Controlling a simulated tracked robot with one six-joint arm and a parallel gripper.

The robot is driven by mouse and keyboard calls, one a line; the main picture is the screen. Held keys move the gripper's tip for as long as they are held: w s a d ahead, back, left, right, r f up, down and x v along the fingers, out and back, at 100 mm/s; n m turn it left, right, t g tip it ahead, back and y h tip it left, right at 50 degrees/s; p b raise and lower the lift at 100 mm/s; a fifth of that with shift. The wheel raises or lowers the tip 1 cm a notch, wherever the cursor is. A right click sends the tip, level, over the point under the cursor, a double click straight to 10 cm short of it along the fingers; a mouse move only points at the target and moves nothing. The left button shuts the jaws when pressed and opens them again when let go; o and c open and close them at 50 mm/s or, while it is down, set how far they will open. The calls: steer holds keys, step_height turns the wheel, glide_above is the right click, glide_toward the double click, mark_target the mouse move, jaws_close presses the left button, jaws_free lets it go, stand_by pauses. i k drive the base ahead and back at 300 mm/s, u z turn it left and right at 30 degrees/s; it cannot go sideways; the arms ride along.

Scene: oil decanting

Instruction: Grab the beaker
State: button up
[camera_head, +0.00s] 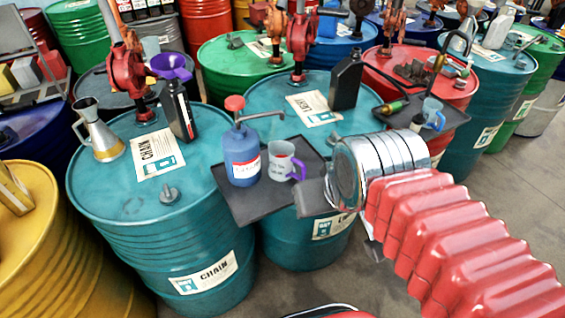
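A grey translucent beaker (281,161) with a purple handle stands upright on a dark tray (262,205) at the front edge of the middle teal drum. A second beaker (432,112), bluish with a blue handle, stands further right on another dark tray. My gripper (313,195) shows as a dark grey part at the end of my arm, just right of and in front of the purple-handled beaker. A gap shows between it and the beaker. Its fingers are mostly hidden by the silver wrist, so their opening cannot be told.
A blue pump can (242,157) with a red knob stands close left of the purple-handled beaker. A black bottle (345,80) stands behind. The left teal drum (110,205) holds a metal jug (97,132) and another black bottle (178,110). Bare floor shows at lower right.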

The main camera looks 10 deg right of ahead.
mark_target(281, 160)
steer(key=u, duration=3.3)
steer(key=k, duration=0.55)
steer(key=z, duration=0.2)
